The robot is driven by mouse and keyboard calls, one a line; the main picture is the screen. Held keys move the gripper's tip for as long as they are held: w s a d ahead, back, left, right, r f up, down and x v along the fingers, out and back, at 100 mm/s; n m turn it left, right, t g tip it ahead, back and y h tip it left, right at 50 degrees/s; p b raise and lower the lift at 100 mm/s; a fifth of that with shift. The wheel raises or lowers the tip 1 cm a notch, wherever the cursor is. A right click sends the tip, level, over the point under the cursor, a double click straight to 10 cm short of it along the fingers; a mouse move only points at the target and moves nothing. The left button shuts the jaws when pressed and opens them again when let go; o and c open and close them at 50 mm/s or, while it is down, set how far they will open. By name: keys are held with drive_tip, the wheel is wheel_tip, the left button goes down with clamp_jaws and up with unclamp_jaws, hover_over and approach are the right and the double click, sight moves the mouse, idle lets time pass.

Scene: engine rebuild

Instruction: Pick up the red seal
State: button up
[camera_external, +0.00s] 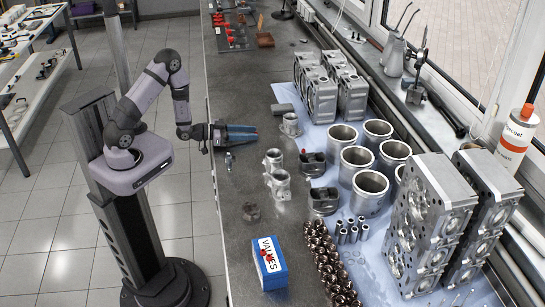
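Small red pieces (266,253) lie on or against the label side of the blue and white box marked VALVES (270,277). Another tiny red spot (303,151) shows by a dark piston-like part in the middle of the bench. Both are too small to tell which is the red seal. My gripper (257,134), with long blue fingers, points right over the bench's left part, apart from the box and from both red spots. Its fingers lie nearly side by side in this view, so its opening is unclear. I see nothing held in it.
Silver cylindrical parts (274,161) stand right of my gripper. Cylinder liners (357,168), stacked cylinder heads (425,225) and engine blocks (321,97) fill the bench's right side. A copper-brown row of parts (328,262) lies beside the box. The bench's left strip (232,205) is mostly clear.

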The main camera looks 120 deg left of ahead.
drive_tip(key=shift+c, duration=0.3)
clamp_jaws()
wheel_tip(320, 180, up, 10)
idle(1.1)
